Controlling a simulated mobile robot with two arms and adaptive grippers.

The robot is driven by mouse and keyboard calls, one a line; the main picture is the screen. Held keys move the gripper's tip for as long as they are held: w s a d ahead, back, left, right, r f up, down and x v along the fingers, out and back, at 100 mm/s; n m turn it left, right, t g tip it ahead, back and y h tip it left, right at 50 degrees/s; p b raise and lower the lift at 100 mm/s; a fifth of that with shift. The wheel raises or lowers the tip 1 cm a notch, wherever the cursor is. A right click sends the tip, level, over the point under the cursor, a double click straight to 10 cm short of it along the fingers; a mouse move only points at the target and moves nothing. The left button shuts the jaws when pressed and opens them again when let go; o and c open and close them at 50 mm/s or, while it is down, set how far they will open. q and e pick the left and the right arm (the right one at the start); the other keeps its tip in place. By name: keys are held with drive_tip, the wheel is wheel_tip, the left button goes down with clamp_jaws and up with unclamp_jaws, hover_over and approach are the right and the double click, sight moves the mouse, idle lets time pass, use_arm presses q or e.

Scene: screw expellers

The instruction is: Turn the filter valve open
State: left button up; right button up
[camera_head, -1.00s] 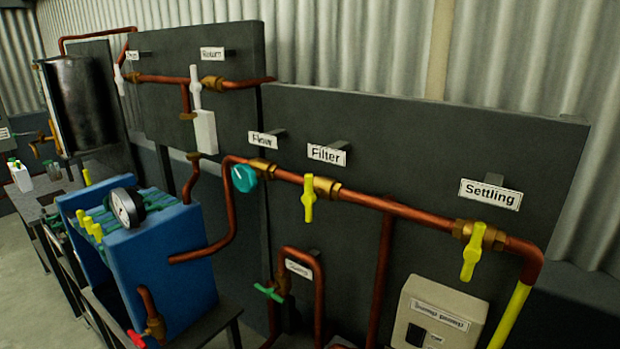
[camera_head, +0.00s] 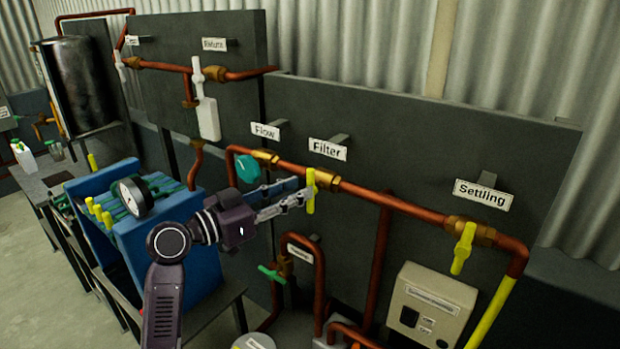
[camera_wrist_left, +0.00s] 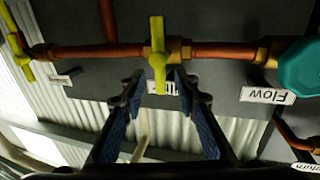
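The yellow filter valve handle (camera_head: 311,178) sits on the copper pipe below the "Filter" sign (camera_head: 328,149) and stands across the pipe. My left gripper (camera_head: 303,196) reaches in from the left, with its fingertips at the handle. In the left wrist view, which is upside down, the yellow handle (camera_wrist_left: 157,38) crosses the pipe. The open fingers of my left gripper (camera_wrist_left: 158,82) are spread on both sides of the handle's near end, with a gap on each side. Whether the tips reach fully around it in depth is hard to tell. My right gripper is not in view.
A teal flow valve knob (camera_head: 248,169) is left of the filter valve. A yellow settling valve handle (camera_head: 463,248) is at the right. A beige switch box (camera_head: 432,305) is at lower right.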

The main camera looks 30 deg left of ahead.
sight(308, 184)
use_arm(q)
drive_tip(key=p+x, duration=0.1)
drive_tip(key=x, duration=0.3)
drive_tip(key=shift+r, duration=0.15)
drive_tip(key=shift+w+d, duration=0.1)
drive_tip(key=shift+w, duration=0.2)
drive_tip(key=shift+f, duration=0.2)
drive_tip(key=shift+c, duration=0.4)
clamp_jaws()
